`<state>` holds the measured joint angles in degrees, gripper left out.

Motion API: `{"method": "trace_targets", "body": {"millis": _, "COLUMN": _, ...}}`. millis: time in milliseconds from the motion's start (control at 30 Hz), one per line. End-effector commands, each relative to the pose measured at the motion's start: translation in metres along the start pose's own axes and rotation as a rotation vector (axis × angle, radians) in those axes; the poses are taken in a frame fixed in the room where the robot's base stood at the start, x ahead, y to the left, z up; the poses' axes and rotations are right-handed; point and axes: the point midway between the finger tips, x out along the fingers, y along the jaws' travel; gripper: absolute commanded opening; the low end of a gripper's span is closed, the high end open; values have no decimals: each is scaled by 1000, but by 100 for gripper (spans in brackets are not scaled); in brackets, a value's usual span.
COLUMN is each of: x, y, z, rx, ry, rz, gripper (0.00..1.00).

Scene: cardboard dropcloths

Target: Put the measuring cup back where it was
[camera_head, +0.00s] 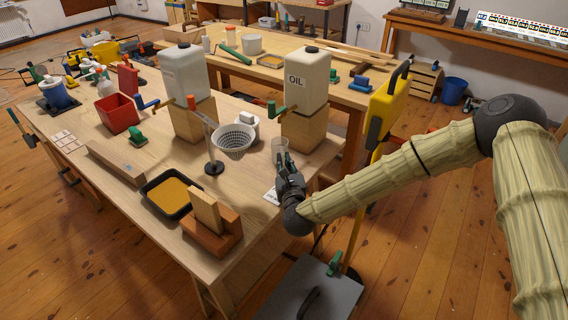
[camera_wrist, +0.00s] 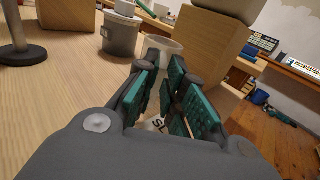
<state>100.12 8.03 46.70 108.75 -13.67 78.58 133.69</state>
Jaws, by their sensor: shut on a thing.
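My gripper (camera_head: 284,165) is at the right edge of the wooden workbench, in front of the wooden block under the white OIL container (camera_head: 308,80). It is shut on a clear measuring cup (camera_head: 279,147), whose upper part shows above the fingers. In the wrist view the cup's pale rim (camera_wrist: 163,43) shows beyond the green finger pads of my gripper (camera_wrist: 166,92). The fingers hide much of the cup. A white label with dark letters (camera_wrist: 155,124) shows low between the fingers. I cannot tell whether the cup's base touches the bench.
The wooden block (camera_head: 305,130) is close behind. A tray of yellow-brown material (camera_head: 172,193) and wooden blocks (camera_head: 212,234) lie nearer. Bare bench lies between.

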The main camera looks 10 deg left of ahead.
Motion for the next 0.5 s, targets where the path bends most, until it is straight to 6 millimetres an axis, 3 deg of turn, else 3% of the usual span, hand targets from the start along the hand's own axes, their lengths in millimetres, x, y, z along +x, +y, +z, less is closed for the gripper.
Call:
{"method": "trace_targets", "body": {"millis": 167, "x": 0, "y": 0, "z": -4, "rx": 0, "ry": 0, "rz": 0, "gripper": 0}}
{"method": "trace_targets", "body": {"millis": 200, "x": 0, "y": 0, "z": -2, "rx": 0, "ry": 0, "rz": 0, "gripper": 18}}
{"method": "trace_targets", "body": {"millis": 300, "x": 0, "y": 0, "z": -2, "rx": 0, "ry": 0, "rz": 0, "gripper": 32}}
{"method": "trace_targets", "body": {"millis": 500, "x": 0, "y": 0, "z": -2, "rx": -1, "ry": 0, "rz": 0, "gripper": 32}}
